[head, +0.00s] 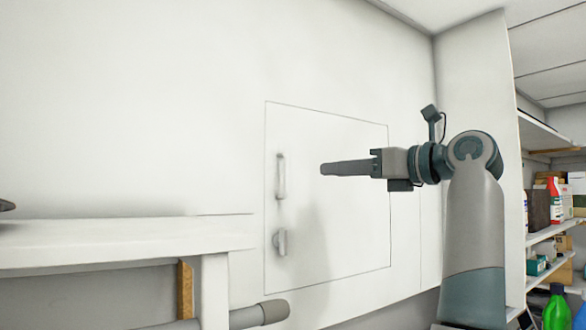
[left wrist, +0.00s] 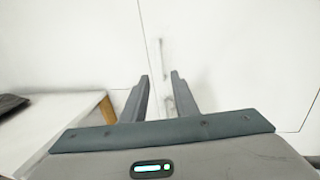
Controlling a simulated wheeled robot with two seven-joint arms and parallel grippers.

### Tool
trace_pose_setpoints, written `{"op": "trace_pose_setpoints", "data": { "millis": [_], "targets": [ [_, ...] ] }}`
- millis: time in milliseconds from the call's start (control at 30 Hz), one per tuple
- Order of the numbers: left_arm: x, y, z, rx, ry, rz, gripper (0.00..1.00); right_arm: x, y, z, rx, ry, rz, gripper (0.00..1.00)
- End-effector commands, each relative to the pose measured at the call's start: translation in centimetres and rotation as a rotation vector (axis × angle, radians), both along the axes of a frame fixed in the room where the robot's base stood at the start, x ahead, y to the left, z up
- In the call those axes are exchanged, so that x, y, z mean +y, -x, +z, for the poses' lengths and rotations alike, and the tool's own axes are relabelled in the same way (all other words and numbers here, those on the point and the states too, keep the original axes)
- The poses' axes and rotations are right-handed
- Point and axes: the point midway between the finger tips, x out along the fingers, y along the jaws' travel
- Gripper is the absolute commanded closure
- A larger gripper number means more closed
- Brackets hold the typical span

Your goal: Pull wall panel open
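The wall panel (head: 345,230) is a flat white square outlined by thin seams and looks closed, flush with the white wall. Near its left edge are an upright grey bar handle (head: 281,177) and, below it, a small grey latch (head: 280,242). My left gripper (head: 323,169) is in front of the panel, to the right of the handle in the head view, pointing left. In the left wrist view its two fingers (left wrist: 160,76) are apart with nothing between them. The handle (left wrist: 162,57) shows beyond the fingertips, apart from them. My right gripper is not in view.
A white shelf or table (head: 120,240) with a wooden piece (head: 185,290) stands at the lower left, close to the panel's left side. Shelving (head: 552,225) with bottles and boxes is at the right. The wall around the panel is bare.

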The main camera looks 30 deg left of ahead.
Motion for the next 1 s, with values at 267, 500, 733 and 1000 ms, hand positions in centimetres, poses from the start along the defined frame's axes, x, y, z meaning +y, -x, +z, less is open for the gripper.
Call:
{"op": "trace_pose_setpoints", "data": {
  "millis": [267, 500, 733, 1000],
  "targets": [
    [5.1, -0.9, 0.4, 0.001, 0.0, 0.005, 0.73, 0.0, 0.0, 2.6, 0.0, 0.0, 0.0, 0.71],
    [9.3, -1.7, 0.4, 0.001, 0.0, 0.004, 0.73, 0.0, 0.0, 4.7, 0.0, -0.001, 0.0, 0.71],
    [12.1, -2.3, 0.3, 0.001, 0.0, 0.002, 0.73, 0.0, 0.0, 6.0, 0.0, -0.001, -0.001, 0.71],
    [13.1, -2.6, 0.0, 0.001, 0.0, 0.001, 0.73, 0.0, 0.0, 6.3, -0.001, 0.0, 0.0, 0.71]
  ]
}}
